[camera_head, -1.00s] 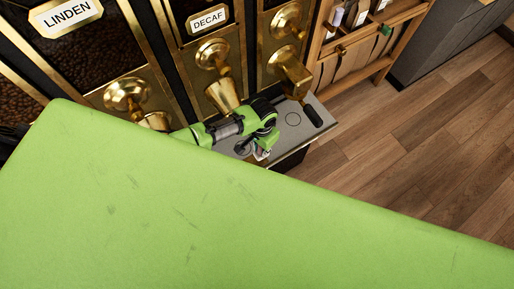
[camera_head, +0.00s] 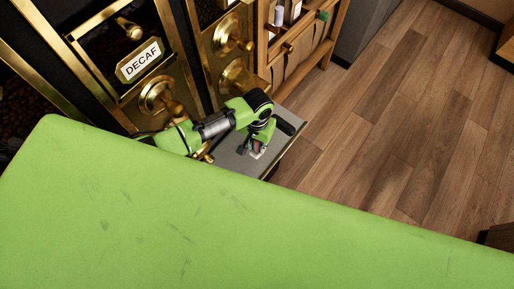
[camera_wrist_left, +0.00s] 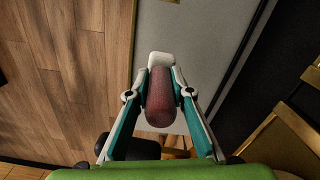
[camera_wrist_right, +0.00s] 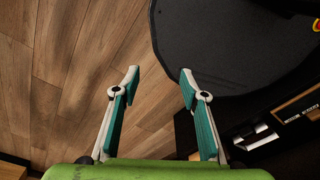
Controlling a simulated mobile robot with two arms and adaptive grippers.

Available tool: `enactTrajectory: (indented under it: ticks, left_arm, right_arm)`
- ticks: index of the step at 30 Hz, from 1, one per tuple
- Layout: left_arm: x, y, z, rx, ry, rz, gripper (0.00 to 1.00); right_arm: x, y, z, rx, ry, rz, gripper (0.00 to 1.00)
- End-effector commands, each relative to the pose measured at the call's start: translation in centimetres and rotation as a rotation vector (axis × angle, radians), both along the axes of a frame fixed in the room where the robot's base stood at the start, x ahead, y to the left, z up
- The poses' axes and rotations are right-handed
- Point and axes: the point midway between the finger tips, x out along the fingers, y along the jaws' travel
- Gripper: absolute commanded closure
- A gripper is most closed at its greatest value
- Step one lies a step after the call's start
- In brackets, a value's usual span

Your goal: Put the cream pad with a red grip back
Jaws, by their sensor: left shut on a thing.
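The dull red grip (camera_wrist_left: 161,98) stands between the fingers of my left gripper (camera_wrist_left: 161,85) in the left wrist view. A pale cream block (camera_wrist_left: 161,58), which looks like the pad, shows at the grip's far end. The fingers are shut on the grip and hide part of it. In the head view my left gripper (camera_head: 257,150) is over the grey shelf, with only a small pale and reddish bit of its load showing. I cannot tell whether the pad touches the shelf. My right gripper (camera_wrist_right: 158,75) is open and empty in the right wrist view.
The grey shelf (camera_head: 232,162) lies below brass dispensers, one with a DECAF label (camera_head: 140,60). A black handle (camera_head: 285,126) lies at the shelf's right end. A wooden rack (camera_head: 300,40) stands behind. Below my right gripper is a dark rounded surface (camera_wrist_right: 215,45) beside open wooden floor.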

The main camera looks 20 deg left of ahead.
Motion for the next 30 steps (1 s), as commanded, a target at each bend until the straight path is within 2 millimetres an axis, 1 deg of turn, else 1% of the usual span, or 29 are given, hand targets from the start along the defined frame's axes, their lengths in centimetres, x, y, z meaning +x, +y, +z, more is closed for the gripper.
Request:
enactTrajectory:
  ticks: [3,9,11,16,18,21,26,30]
  left_arm:
    - [0.0,0.0,0.1,0.000,0.000,0.011,1.00]
    - [0.0,0.0,0.1,0.000,0.000,0.010,1.00]
    - [0.0,0.0,0.1,0.000,0.000,0.010,1.00]
    - [0.0,0.0,0.4,0.000,0.002,0.010,1.00]
    - [0.0,0.0,-0.8,0.000,0.002,0.010,1.00]
    - [-0.1,0.0,-2.0,0.000,0.002,0.011,1.00]
    - [0.0,0.0,-3.9,0.000,0.001,0.009,1.00]
    - [0.0,0.0,-5.0,-0.001,0.001,0.009,1.00]
  right_arm:
    - [0.0,-0.1,-0.1,-0.001,0.000,0.001,0.60]
    - [0.1,-2.4,-0.1,-0.027,-0.001,0.005,0.60]
    - [0.1,-2.8,0.0,-0.032,-0.001,0.004,0.60]
    - [0.1,-3.0,1.0,-0.035,-0.001,0.004,0.60]
    - [0.1,-2.8,0.1,-0.033,-0.002,0.003,0.60]
    - [0.1,-2.2,-0.6,-0.026,-0.001,0.002,0.60]
    - [0.1,-1.1,-1.7,-0.012,-0.001,0.001,0.60]
    - [0.0,-1.0,-2.4,-0.011,0.000,0.002,0.60]
